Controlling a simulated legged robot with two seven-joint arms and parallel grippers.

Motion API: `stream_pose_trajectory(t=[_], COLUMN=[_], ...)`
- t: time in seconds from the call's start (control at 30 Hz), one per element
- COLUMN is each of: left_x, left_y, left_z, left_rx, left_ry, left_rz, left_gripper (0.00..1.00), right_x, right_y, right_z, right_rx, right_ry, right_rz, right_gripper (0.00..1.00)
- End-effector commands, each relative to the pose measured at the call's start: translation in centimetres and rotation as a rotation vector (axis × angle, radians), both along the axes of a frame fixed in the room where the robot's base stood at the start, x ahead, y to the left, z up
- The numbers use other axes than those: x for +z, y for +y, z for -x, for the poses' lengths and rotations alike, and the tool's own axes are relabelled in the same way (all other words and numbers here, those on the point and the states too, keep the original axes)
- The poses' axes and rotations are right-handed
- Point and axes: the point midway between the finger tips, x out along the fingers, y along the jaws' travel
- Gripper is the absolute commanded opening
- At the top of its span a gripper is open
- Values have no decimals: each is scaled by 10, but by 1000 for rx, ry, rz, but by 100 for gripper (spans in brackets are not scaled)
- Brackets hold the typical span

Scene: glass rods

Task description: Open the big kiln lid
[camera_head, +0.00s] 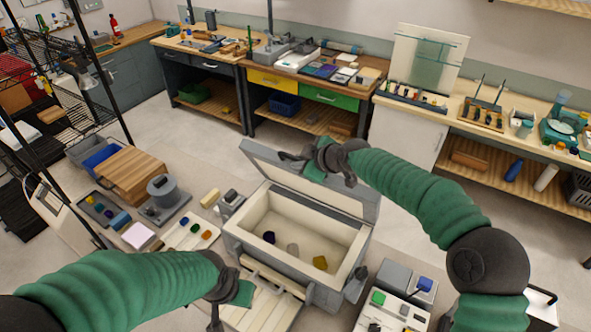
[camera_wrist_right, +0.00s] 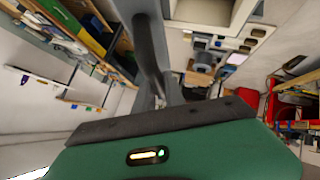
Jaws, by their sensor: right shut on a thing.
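The big kiln (camera_head: 240,243) is a grey box with a cream-lined chamber, standing in front of me. Its grey lid (camera_head: 262,165) is raised, tilted up along the far side, and the chamber is open to view. My right gripper (camera_head: 308,163) is at the lid's upper edge, shut on the lid's dark handle (camera_head: 290,156). In the right wrist view, the dark handle bar (camera_wrist_right: 148,50) runs up beside the grey lid edge. My left gripper (camera_head: 228,292) is in front of the kiln, low near the slatted board; its fingers are too unclear to judge.
A tray with coloured pieces (camera_head: 186,236) and a grey pot (camera_head: 162,190) are at left. A tray with small blocks (camera_head: 392,312) is at right. Workbenches line the back wall.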

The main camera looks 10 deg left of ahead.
Motion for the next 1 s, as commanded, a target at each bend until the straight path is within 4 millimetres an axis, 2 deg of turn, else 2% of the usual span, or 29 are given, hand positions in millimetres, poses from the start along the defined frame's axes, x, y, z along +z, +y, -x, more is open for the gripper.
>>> stream_pose_trajectory(t=[0.6, 0.63, 0.77, 1.0], left_x=[-1, -1, -1, 0], left_y=[0, 0, 0, 0], left_z=[0, 0, 0, 0], left_rx=[0, 0, 0, 0], left_ry=[0, 0, 0, 0], left_rz=[0, 0, 0, 0], left_gripper=[0, 0, 0, 0], right_x=[-2, -2, 0, 2], right_y=[-4, -4, -3, -1], right_z=[-3, -3, -3, -2], right_rx=[0, 0, 0, 1], right_ry=[7, 7, 5, 2], right_rz=[11, 11, 9, 7], right_gripper=[0, 18, 35, 36])
